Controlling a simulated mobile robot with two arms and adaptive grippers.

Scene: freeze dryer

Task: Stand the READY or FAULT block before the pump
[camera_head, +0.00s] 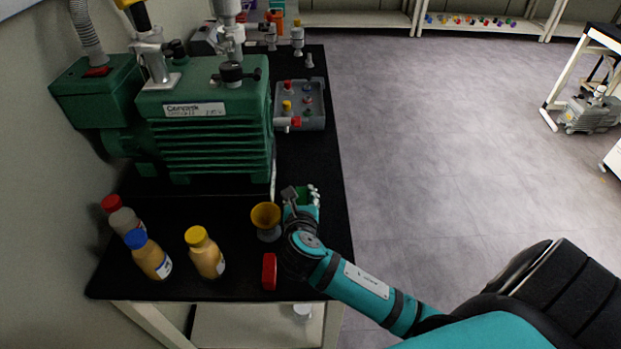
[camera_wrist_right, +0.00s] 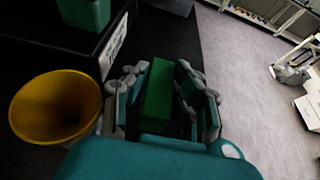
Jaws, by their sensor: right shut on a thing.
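The green pump (camera_head: 205,120) stands on the black bench top, with a white label on its upper front. My right gripper (camera_head: 302,196) is over the bench's right side, in front of the pump and beside the yellow funnel. In the right wrist view, its fingers (camera_wrist_right: 160,98) are shut on a green block (camera_wrist_right: 157,90). A red block (camera_head: 269,271) stands near the bench's front edge, left of my right wrist. I cannot read any word on either block. My left gripper is not in view.
The yellow funnel (camera_head: 266,217) is just left of my right gripper and shows large in the wrist view (camera_wrist_right: 56,106). Bottles with yellow (camera_head: 205,253), blue (camera_head: 149,256) and red caps stand at the front left. A grey tray (camera_head: 314,122) of small parts sits right of the pump.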

